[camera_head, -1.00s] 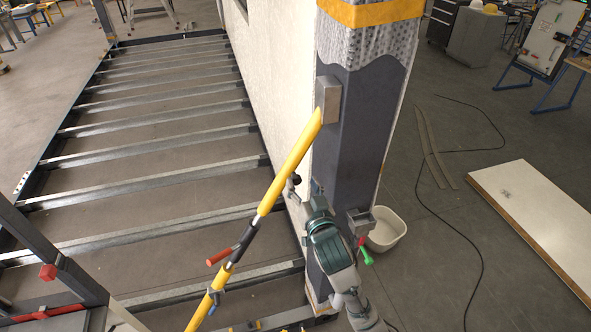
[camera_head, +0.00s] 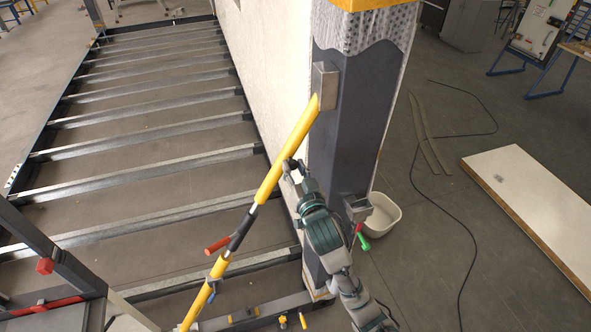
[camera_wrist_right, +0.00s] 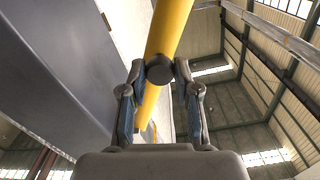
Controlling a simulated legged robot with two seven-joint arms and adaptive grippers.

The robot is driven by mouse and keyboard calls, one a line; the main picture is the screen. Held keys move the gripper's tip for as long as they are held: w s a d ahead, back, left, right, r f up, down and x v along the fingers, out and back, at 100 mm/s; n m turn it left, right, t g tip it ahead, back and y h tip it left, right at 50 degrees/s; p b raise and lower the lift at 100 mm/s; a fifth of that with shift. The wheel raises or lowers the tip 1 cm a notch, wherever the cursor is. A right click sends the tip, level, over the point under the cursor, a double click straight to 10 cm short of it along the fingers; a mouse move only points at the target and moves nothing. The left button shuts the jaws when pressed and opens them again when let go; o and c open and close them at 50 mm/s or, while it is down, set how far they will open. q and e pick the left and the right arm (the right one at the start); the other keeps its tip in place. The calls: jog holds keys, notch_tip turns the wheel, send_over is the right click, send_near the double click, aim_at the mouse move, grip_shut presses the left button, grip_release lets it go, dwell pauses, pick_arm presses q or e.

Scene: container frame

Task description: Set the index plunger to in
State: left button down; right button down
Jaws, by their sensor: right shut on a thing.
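A yellow pole (camera_head: 272,180) runs slanting up to a metal bracket on the dark post. A dark round plunger knob (camera_wrist_right: 160,70) sticks out of the pole toward my right wrist camera. My right gripper (camera_head: 292,168) is at the pole's side, below the upper bracket; in the right wrist view the gripper (camera_wrist_right: 160,74) has its two fingertips on either side of the knob, shut on it. The plunger's shaft is hidden behind the knob, so how deep it sits cannot be told. My left gripper is not in view.
The dark post (camera_head: 345,130) and pale wall panel (camera_head: 262,80) stand close to my right arm. A red handle (camera_head: 217,245) juts from the pole lower down. A small bracket (camera_head: 357,207) and white tub (camera_head: 380,221) are right of my arm. Open floor beams lie left.

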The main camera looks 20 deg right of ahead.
jog(key=shift+w+r, duration=0.1)
jog(key=shift+w, duration=0.4)
jog(key=shift+s, duration=0.1)
jog(key=c, duration=0.9)
grip_release()
jog(key=shift+d, duration=0.1)
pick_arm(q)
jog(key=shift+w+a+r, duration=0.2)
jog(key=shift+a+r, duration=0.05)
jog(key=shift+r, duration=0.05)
pick_arm(e)
jog(key=shift+o, duration=0.4)
jog(key=shift+w, duration=0.3)
jog(key=shift+s, duration=0.15)
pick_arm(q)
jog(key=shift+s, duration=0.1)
pick_arm(e)
jog(key=s, duration=0.7)
jog(key=shift+d+f, duration=0.15)
jog(key=shift+f, duration=0.05)
